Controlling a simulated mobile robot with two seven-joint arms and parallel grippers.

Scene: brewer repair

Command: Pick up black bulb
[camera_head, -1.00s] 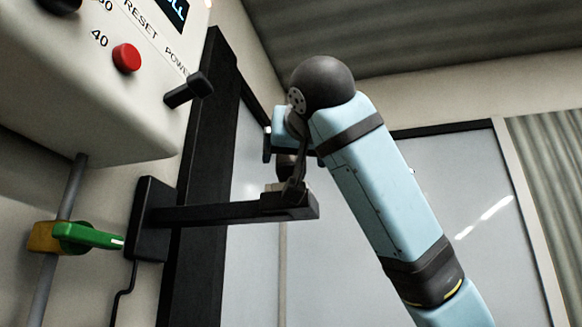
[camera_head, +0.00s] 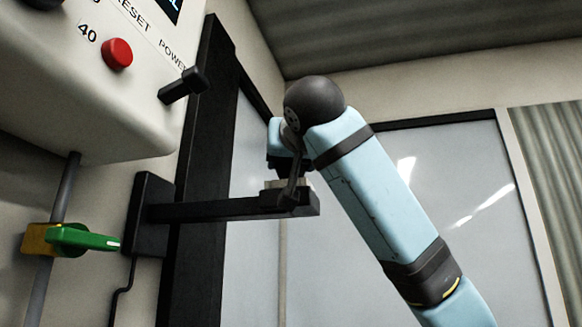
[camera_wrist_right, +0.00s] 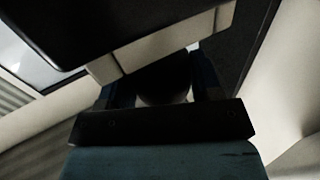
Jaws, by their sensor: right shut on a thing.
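My right gripper (camera_head: 291,176) is at the free end of a black wall bracket (camera_head: 225,208), largely hidden behind my own wrist and the bracket end. In the right wrist view, a dark rounded thing, seemingly the black bulb (camera_wrist_right: 163,82), sits between the two dark fingers of my right gripper (camera_wrist_right: 162,88). The gripper is shut on it. A paler lower edge of the bulb shows near the palm. I cannot tell whether the bulb still touches the bracket. My left gripper is in neither view.
A white machine housing (camera_head: 90,110) with a red button (camera_head: 117,53) and a black power lever (camera_head: 183,85) overhangs at upper left. A green valve handle (camera_head: 85,238) sits on a grey pipe below it. Free space lies right of the bracket, before the glass panel (camera_head: 450,190).

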